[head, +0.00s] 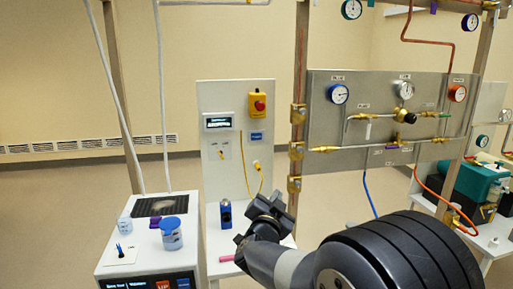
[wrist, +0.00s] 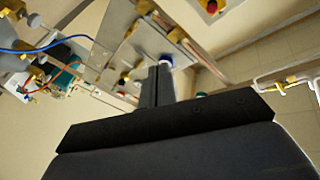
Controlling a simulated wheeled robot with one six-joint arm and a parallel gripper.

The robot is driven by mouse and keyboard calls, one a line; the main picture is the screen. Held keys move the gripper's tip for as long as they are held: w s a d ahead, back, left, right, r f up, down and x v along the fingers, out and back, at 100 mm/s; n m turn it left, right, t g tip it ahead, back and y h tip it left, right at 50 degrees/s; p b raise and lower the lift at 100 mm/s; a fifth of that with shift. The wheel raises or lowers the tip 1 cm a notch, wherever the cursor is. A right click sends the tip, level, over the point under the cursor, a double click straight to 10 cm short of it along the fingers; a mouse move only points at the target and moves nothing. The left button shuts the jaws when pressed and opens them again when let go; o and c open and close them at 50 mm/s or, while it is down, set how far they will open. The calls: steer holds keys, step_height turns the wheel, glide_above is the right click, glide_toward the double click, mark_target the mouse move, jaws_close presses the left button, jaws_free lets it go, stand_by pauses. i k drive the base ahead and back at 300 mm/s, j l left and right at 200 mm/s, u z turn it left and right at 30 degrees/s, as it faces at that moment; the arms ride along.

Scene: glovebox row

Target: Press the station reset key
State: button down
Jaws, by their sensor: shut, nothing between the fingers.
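A white upright panel (head: 226,165) stands left of centre in the head view. A small blue rectangular key or label (head: 256,137) with white marks is on it, below a yellow box (head: 257,112) with a red mushroom button (head: 259,105). The lettering is too small to read, so I cannot tell for sure which part is the reset key. My gripper (head: 267,206) is low in front of the panel's right side, apart from the blue key. In the wrist view its fingers (wrist: 160,80) are together and empty.
A blue block-shaped device (head: 226,214) stands on the bench left of my gripper. A yellow cable (head: 262,185) hangs on the panel. A grey gauge board (head: 385,115) with valves and pipes is to the right. Cups stand on the left console (head: 115,258).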

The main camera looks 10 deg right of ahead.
mark_target(255, 136)
steer(key=i+j+z, duration=0.1)
steer(key=i, duration=0.35)
steer(key=i+j, duration=0.25)
steer(key=i, duration=0.2)
steer(key=i+j+z, duration=0.15)
steer(key=i, duration=0.3)
